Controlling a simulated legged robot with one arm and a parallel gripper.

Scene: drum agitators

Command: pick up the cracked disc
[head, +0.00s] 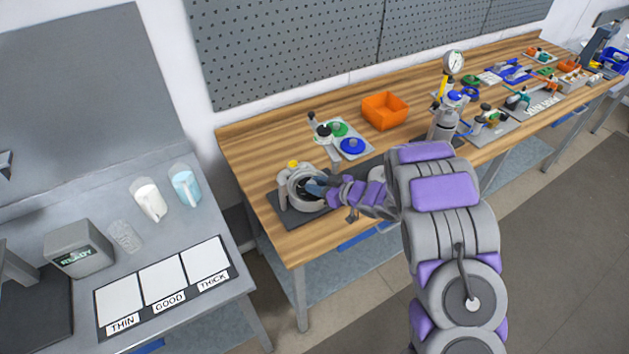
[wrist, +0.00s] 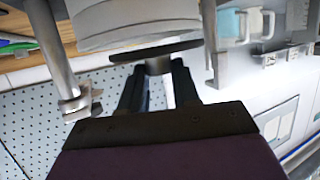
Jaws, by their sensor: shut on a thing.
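In the wrist view, a thin dark disc (wrist: 182,46) shows edge-on, with a short grey hub (wrist: 158,66) at its middle. My gripper (wrist: 158,82) is shut on this hub, its two dark fingers on either side. No crack can be made out from this angle. A pale grey round vessel (wrist: 140,22) lies just beyond the disc; whether they touch is unclear. In the head view, my gripper (head: 318,187) is at the round grey mixer (head: 303,199) at the left end of the wooden bench. The disc cannot be made out there.
A tray with a green disc (head: 338,129) and a blue disc (head: 352,146) stands behind the mixer. An orange bin (head: 385,111) and a gauge (head: 453,62) are to the right. White (head: 148,201) and blue (head: 186,188) jugs stand on the grey table (head: 215,225).

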